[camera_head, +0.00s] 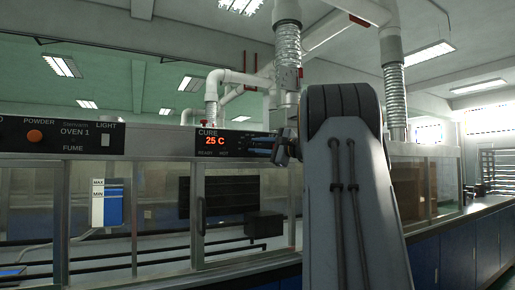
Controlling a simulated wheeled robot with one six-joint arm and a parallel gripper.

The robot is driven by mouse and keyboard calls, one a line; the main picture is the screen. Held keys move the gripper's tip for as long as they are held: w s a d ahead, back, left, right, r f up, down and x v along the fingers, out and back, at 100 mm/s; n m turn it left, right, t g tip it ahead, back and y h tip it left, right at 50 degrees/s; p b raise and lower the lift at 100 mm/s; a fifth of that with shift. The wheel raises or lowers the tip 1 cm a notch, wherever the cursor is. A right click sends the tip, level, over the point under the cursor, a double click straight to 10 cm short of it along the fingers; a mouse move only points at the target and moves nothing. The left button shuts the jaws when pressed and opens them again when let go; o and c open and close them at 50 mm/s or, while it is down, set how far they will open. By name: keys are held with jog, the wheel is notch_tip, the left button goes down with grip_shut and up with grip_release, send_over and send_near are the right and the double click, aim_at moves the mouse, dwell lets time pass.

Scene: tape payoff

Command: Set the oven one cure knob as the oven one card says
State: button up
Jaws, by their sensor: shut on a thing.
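The oven one panel (75,134) runs along the top of the glass-fronted cabinet, with the label OVEN 1. Its cure display (210,141) glows orange and reads 25 C, under the word CURE and above small READY and HOT marks. My gripper (259,146) is at the panel just right of this display, shut on what seems to be the cure knob. The fingers and wrist hide the knob, so its pointer and marks cannot be read. I cannot make out an oven one card in this view.
Sliding glass doors with a handle (201,215) are below. A blue container (114,204) marked MAX and MIN stands behind glass. My arm blocks the right-centre.

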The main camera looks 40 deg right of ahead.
jog(key=shift+f, duration=0.1)
jog(key=o, duration=1.1)
jog(key=shift+c, duration=0.2)
jog(key=s+d+b, duration=0.1)
jog(key=s, duration=0.6)
jog(key=shift+s+d+f, duration=0.15)
jog(key=shift+s+f, duration=0.2)
